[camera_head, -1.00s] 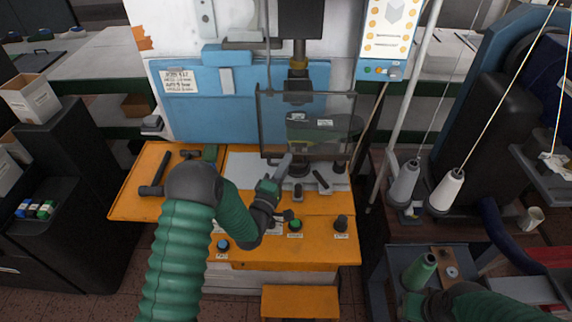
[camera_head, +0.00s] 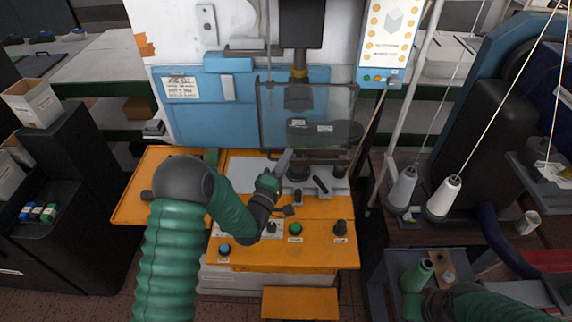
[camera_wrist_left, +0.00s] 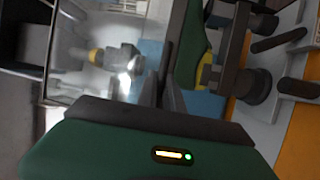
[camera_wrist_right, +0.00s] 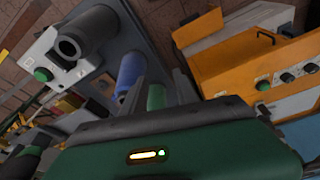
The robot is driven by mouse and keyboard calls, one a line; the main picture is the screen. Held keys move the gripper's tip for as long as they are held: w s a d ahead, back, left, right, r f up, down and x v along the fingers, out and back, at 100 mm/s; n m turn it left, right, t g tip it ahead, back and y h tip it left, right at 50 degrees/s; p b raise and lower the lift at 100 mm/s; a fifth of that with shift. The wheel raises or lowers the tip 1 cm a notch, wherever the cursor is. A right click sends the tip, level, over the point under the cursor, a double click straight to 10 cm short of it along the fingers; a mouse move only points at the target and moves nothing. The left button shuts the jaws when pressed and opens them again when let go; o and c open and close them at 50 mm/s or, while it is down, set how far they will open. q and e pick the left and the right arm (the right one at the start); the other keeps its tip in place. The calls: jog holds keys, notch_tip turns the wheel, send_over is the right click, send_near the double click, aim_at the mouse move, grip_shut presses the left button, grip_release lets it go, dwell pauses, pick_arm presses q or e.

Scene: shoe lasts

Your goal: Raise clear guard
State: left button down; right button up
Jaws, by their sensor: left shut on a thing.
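The clear guard (camera_head: 342,105) is a see-through panel in a dark frame, hanging in front of the press head. A dark green shape with white labels (camera_head: 310,128) shows through it. My left gripper (camera_head: 283,162) is shut on the guard's dark frame at its lower left. In the left wrist view, the fingers (camera_wrist_left: 163,92) meet at a dark frame bar (camera_wrist_left: 184,45) beside the clear panel. My right gripper (camera_wrist_right: 158,88) is open, with a green spool (camera_wrist_right: 156,97) showing between its fingers; whether they touch it is unclear.
Below the guard is an orange control bench (camera_head: 270,255) with a green button (camera_head: 295,229) and dark knobs. White thread cones (camera_head: 445,193) and a pale pole (camera_head: 402,110) stand to the right. A dark cabinet (camera_head: 75,170) stands at left.

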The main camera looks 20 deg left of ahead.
aim_at(293, 110)
pick_arm(q)
notch_tip(293, 110, up, 14)
jog(key=p, duration=0.5)
jog(key=shift+r+p, duration=0.1)
jog(key=shift+p, duration=0.2)
jog(key=c, duration=1.5)
grip_release()
